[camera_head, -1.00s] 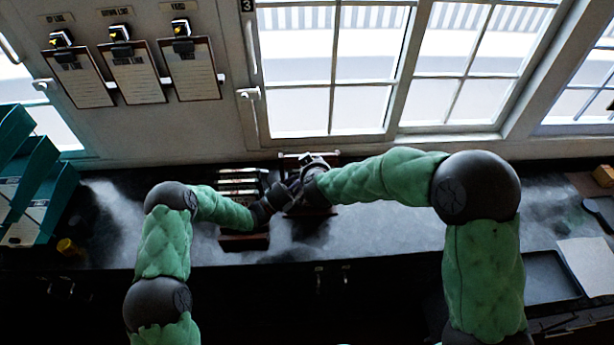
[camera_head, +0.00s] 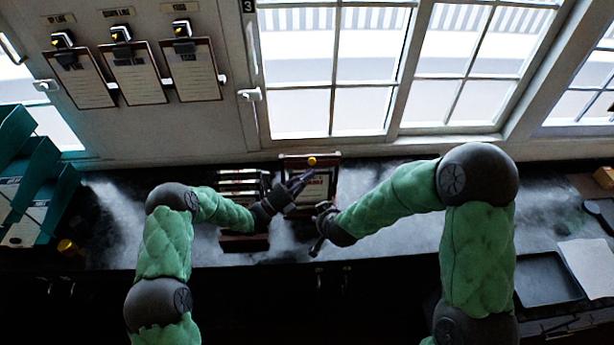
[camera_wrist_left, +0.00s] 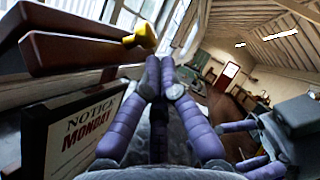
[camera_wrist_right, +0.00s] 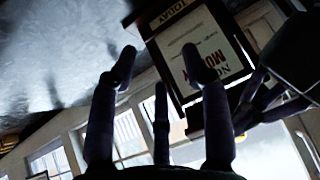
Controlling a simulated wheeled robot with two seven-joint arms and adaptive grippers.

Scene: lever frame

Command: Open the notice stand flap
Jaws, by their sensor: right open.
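The notice stand (camera_head: 333,172) is upright on the dark counter, below the window. It has a brown wooden frame and a yellow knob (camera_head: 312,161) at its top. In the left wrist view the knob (camera_wrist_left: 143,38) sits on the end of a brown bar, above a notice (camera_wrist_left: 85,128) reading "NOTICE MONDAY"; a second bar lies above with a gap between. My left gripper (camera_head: 303,181) is shut and empty in front of the stand, its fingertips (camera_wrist_left: 159,68) close below the knob; contact is unclear. My right gripper (camera_head: 317,230) is open and empty, in front of the stand; its spread fingers show (camera_wrist_right: 160,75).
A slotted rack (camera_head: 243,190) stands left of the stand. Teal trays (camera_head: 35,190) are at far left, and clipboards (camera_head: 135,72) hang on the wall. A dark tray (camera_head: 547,278) and paper (camera_head: 590,265) lie at right.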

